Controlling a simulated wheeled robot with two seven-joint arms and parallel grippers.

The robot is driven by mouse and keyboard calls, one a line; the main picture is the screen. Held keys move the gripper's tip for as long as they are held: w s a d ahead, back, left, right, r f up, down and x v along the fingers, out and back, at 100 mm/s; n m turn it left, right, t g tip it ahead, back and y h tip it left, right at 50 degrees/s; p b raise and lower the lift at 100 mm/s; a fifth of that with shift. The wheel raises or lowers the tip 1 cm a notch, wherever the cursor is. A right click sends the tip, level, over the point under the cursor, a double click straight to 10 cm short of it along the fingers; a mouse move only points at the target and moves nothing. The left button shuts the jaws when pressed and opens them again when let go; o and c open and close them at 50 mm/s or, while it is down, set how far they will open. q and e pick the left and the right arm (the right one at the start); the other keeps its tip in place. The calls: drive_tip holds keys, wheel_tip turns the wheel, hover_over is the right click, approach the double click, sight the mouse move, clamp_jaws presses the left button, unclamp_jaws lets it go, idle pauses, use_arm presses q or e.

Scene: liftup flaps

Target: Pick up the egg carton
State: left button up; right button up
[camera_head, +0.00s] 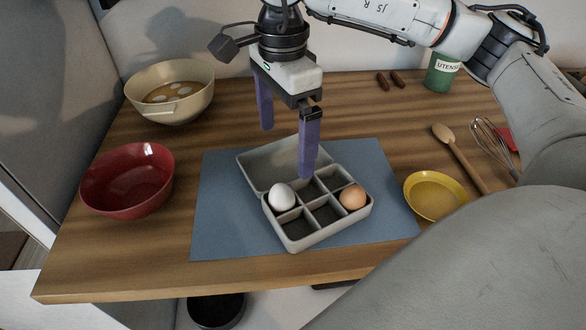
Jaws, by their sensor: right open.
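The egg carton (297,239) is grey, with its lid (262,164) folded open toward the back left. It lies on a blue-grey mat (222,221). One white egg (282,197) sits in a left compartment and one brown egg (353,197) in a right compartment; the other visible compartments look empty. My right gripper (286,152) points down from above, open, with two purple fingers. One finger shows in front of the carton's middle and the other behind the lid. I cannot tell whether the nearer finger touches the carton. My left gripper is not in view.
A red bowl (127,181) and a cream bowl (171,91) stand at the left. A yellow dish (435,194), wooden spoon (459,157), whisk (495,145) and green utensil cup (441,71) are at the right. Two small brown items (391,80) lie at the back.

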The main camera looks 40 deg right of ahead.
sight(286, 160)
wheel_tip(286, 160, down, 4)
drive_tip(key=shift+f, duration=0.25)
drive_tip(key=shift+c, duration=0.4)
drive_tip(key=c, duration=0.8)
drive_tip(key=shift+r, duration=0.1)
